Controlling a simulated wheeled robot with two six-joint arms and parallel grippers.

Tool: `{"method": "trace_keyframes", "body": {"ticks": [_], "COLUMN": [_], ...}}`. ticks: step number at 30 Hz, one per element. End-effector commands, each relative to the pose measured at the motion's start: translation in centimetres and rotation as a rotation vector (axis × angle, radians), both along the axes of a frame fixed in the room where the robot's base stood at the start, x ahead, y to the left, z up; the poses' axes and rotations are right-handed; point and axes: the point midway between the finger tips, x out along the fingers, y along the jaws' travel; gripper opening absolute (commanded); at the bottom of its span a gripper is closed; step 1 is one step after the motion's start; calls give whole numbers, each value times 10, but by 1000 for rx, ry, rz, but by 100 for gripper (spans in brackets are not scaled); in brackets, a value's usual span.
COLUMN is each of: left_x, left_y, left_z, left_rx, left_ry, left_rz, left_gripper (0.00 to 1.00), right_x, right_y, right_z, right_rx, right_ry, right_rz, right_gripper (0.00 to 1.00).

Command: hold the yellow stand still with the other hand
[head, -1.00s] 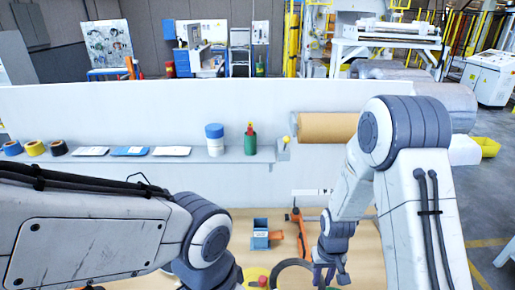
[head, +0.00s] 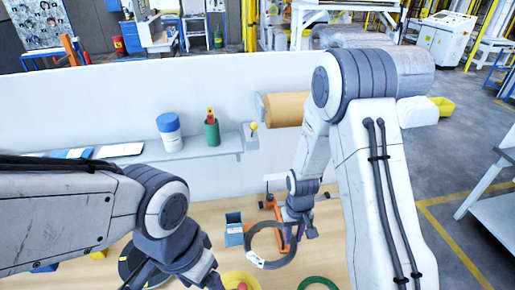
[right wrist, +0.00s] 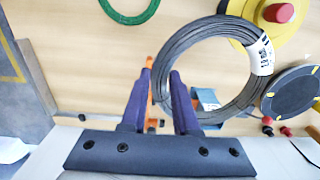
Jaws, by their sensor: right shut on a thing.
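The yellow stand (head: 232,277) is round with a red knob, at the bottom edge of the head view and partly cut off. It also shows in the top right of the right wrist view (right wrist: 245,10). My right gripper (head: 292,240) is shut on the rim of a grey wire coil (head: 250,243) with a white label. In the right wrist view the coil (right wrist: 185,38) passes between the purple fingers, and its far side overlaps the stand. My left gripper (head: 180,272) is left of the stand, over a dark disc; its fingertips are hard to make out.
A dark disc with yellow marks (right wrist: 292,96) lies beside the coil. A blue box (head: 234,232), an orange tool (head: 278,230) and a green ring (head: 317,283) are on the wooden table. A shelf with a brown paper roll (head: 285,108) stands behind.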

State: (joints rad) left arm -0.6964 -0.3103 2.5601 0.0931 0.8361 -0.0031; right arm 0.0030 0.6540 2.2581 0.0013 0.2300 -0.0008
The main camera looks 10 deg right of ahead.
Motion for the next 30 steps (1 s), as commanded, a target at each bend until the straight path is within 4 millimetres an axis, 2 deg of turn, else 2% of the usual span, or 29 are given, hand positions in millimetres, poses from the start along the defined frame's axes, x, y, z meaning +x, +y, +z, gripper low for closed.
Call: {"method": "trace_keyframes", "body": {"ticks": [5, 8, 12, 18, 23, 30], "left_x": [0, 0, 0, 0, 0, 0], "left_y": [0, 0, 0, 0, 0, 0], "left_z": [0, 0, 0, 0, 0, 0], "left_rx": [0, 0, 0, 0, 0, 0], "left_ry": [0, 0, 0, 0, 0, 0], "left_rz": [0, 0, 0, 0, 0, 0], "left_gripper": [79, 79, 79, 79, 79, 79], "right_x": [0, -4, -17, -36, -43, -44], "right_y": [13, 39, 82, 125, 137, 137], "right_z": [1, 3, 5, 8, 4, -17], "right_rx": [0, 0, 0, 1, 0, 0], "right_ry": [-1, -2, 0, -1, 1, 3], "right_rz": [64, 196, 440, 708, 788, 791], "right_gripper": [0, 0, 0, 0, 0, 0]}}
